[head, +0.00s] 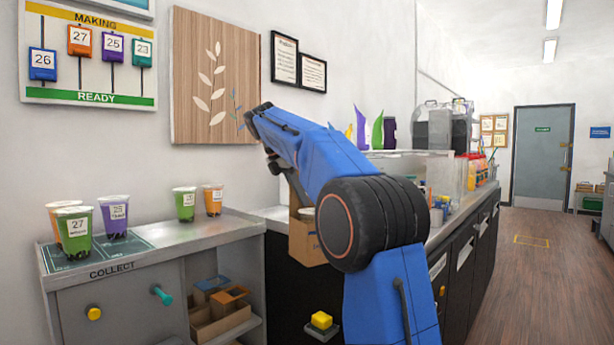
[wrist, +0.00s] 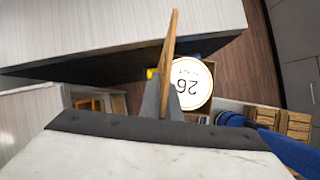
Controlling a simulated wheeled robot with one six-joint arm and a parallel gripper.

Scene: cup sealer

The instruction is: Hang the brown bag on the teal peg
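The brown bag (head: 303,242) hangs in front of the dark counter in the head view, partly hidden behind my blue arm. In the wrist view my gripper (wrist: 164,92) is closed around the bag's thin brown handle (wrist: 170,42). A round white lid marked 26 (wrist: 190,83) shows below the handle, with the cup under it apparently in the bag. The teal peg (head: 161,295) sticks out of the grey cabinet front below the word COLLECT, left of and lower than the bag. My fingers are mostly hidden in the head view.
A yellow peg (head: 93,312) is left of the teal one. Several filled cups stand on the collect counter (head: 160,250). An open shelf with cardboard boxes (head: 219,308) lies between peg and bag. A yellow button (head: 321,320) is below the bag.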

